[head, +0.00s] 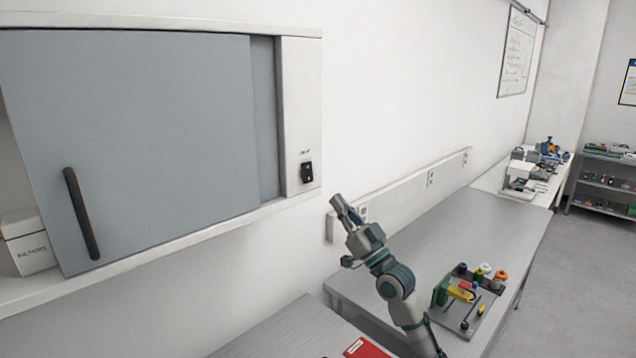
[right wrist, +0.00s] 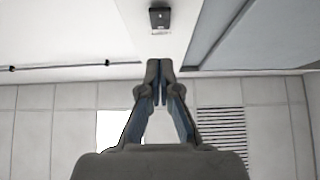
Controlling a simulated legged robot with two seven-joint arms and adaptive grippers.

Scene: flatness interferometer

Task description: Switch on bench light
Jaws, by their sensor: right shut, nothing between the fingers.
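A small black rocker switch (head: 307,172) sits on the white right-hand panel of the wall cabinet, under a small label whose text I cannot read clearly. In the right wrist view the switch (right wrist: 160,18) shows at the top, beyond the fingertips. My right gripper (head: 338,204) is below and to the right of the switch in the head view, apart from it, pointing up and left. Its fingers (right wrist: 159,68) are shut and empty. Whether the light is on I cannot tell. My left gripper is not in view.
The wall cabinet (head: 140,130) has a grey sliding door with a black handle (head: 82,213). A filters box (head: 28,242) stands on its shelf. Below are grey benches (head: 480,225), a tool board (head: 465,305) and a red booklet (head: 366,349). A socket rail (head: 400,192) runs along the wall.

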